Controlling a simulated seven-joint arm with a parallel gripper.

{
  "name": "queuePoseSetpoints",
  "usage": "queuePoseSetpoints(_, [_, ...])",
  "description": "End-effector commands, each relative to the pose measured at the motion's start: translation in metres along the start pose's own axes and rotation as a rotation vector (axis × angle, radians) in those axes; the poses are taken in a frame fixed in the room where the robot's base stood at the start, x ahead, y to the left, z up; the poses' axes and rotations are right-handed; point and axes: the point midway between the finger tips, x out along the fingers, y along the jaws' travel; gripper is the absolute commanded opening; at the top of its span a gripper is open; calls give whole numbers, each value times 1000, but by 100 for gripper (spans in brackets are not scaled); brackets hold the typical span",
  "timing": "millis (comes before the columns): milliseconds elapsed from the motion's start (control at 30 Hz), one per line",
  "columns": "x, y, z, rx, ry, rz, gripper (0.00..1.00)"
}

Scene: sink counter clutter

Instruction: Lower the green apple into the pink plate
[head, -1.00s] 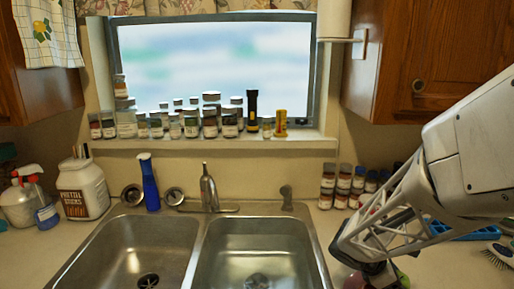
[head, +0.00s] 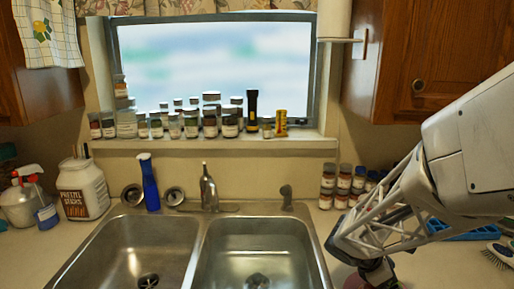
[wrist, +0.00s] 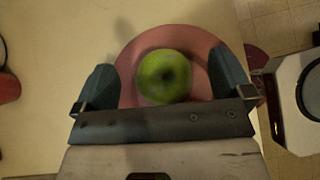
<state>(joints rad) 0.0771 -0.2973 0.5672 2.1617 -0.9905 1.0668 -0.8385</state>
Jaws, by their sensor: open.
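In the wrist view, the green apple (wrist: 164,77) appears to lie in the pink plate (wrist: 197,40), near its middle. My gripper (wrist: 166,72) is open, with one dark finger on each side of the apple. A gap shows between each finger and the apple, so neither finger touches it. The plate's near part is hidden behind my gripper. In the head view, my gripper (head: 374,274) is at the bottom edge, right of the sink, and mostly cut off. I cannot make out the apple there.
The double sink (head: 258,250) lies left of my gripper. Several spice jars (head: 343,184) stand behind it. A blue tray (head: 465,232) and a brush (head: 498,254) lie to the right. A red object (wrist: 8,86) is at the wrist view's left edge, with bare counter between it and the plate.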

Motion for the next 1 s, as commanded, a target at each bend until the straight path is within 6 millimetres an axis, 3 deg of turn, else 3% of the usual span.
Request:
queuePoseSetpoints(500, [-54,0,0,-1,-1,1,98])
queuePoseSetpoints(1000, [-63,0,0,0,-1,-1,98])
